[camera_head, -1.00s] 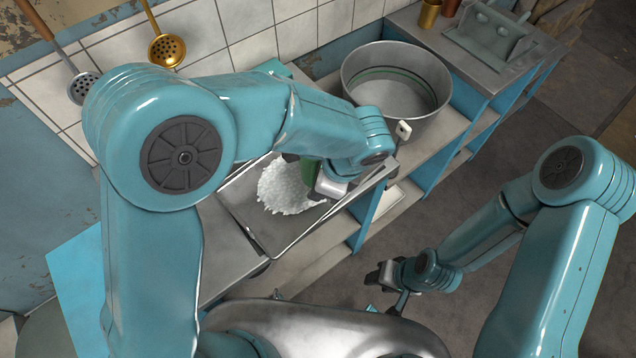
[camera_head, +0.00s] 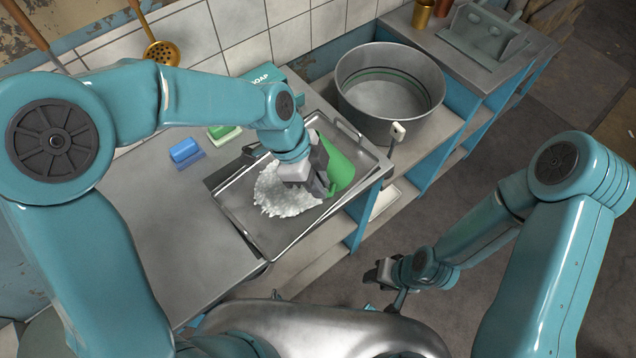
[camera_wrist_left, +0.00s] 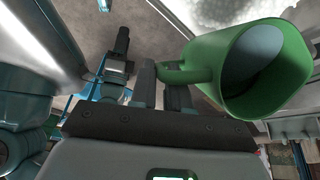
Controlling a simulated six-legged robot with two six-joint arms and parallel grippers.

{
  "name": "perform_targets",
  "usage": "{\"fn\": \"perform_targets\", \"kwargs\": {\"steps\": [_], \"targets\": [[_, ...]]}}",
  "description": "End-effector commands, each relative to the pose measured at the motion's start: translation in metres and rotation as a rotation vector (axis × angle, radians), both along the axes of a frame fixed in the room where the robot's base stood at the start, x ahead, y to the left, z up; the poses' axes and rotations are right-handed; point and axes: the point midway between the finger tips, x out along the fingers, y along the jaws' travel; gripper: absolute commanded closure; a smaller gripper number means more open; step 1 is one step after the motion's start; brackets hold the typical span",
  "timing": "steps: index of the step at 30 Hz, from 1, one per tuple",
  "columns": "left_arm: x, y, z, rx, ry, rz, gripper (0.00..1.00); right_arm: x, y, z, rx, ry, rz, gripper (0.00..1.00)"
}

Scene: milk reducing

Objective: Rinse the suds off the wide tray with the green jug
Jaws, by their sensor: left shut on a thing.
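The wide tray (camera_head: 236,205) is a shallow grey metal tray on the counter, with a mound of white suds (camera_head: 284,194) on its floor. My left gripper (camera_head: 322,180) is above the tray, over the right side of the suds. It is shut on the green jug (camera_head: 340,165), which is tilted. In the left wrist view the jug (camera_wrist_left: 215,58) is held by its handle between the fingers, its wide mouth facing the camera and its inside dark. Whether any water is in it I cannot tell. My right gripper (camera_head: 378,276) is low over the floor, away from the counter; its fingers are too small to read.
A large round metal pot (camera_head: 352,104) stands behind and right of the tray. A blue sponge (camera_head: 184,150), a green and white sponge (camera_head: 224,131) and a soap box (camera_head: 262,75) are left of and behind it. The counter's left part (camera_head: 165,215) is clear.

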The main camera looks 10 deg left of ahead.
Motion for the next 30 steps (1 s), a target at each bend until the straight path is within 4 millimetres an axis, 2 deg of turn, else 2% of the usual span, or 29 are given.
{"fn": "perform_targets", "kwargs": {"steps": [19,30], "targets": [[0.001,0.007,-0.003,-0.212,0.039,0.002,1.00,0.000,0.000,-0.035,0.000,0.000,0.000,0.59],[0.002,0.009,-0.005,-0.273,0.051,0.001,1.00,0.000,0.000,-0.053,0.000,0.000,0.000,0.59]]}}
